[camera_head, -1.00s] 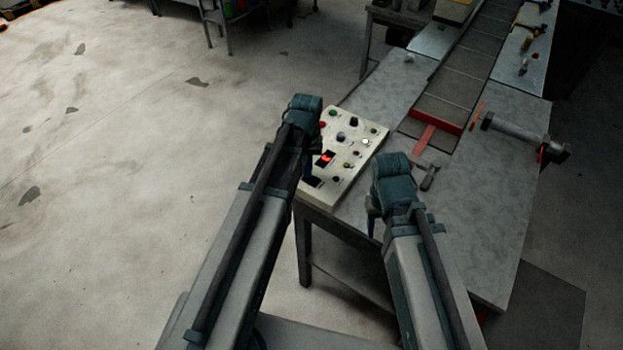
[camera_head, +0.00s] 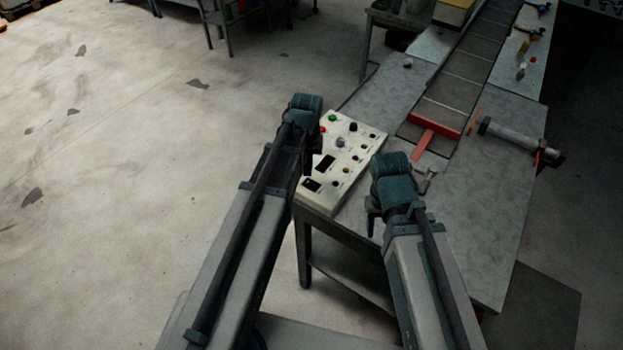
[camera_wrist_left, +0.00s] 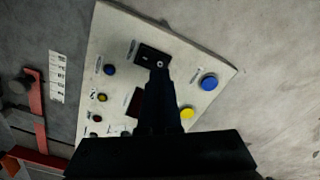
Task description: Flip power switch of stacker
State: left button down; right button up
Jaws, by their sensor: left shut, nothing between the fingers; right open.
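The pale control panel (camera_head: 352,146) lies on the grey table, with buttons, knobs and two dark switches. The switch nearer the panel's middle (camera_head: 324,164) is unlit; in the left wrist view it shows dark red (camera_wrist_left: 134,102), partly behind my gripper. The other, black switch (camera_head: 312,184) is at the near end; it also shows in the left wrist view (camera_wrist_left: 146,53), partly covered by my fingertips. My left gripper (camera_head: 316,146) is shut and empty over the panel's left side; contact cannot be told. My right gripper (camera_head: 372,221) is open and empty by the table's front edge.
A conveyor (camera_head: 447,86) with a red bar (camera_head: 436,125) runs up the table (camera_head: 470,195). A grey roller (camera_head: 515,134) lies at the table's right. Open concrete floor (camera_head: 130,160) is on the left.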

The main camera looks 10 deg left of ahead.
aim_at(309, 183)
pick_arm(q)
notch_tip(309, 183, up, 4)
jog(key=p, duration=0.3)
jog(key=shift+f, duration=0.1)
jog(key=shift+s+d+f, duration=0.15)
jog(key=shift+d+f, duration=0.05)
jog(key=s+d+f+m+b, duration=0.3)
jog(key=s+d+f+b, duration=0.2)
jog(key=s, duration=0.2)
jog(key=s+d+f+m+y+b, duration=0.1)
jog(key=s+d+f+m+b, duration=0.1)
jog(key=s+d+f+b, duration=0.3)
jog(key=shift+s+m, duration=0.4)
jog(key=shift+s, duration=0.6)
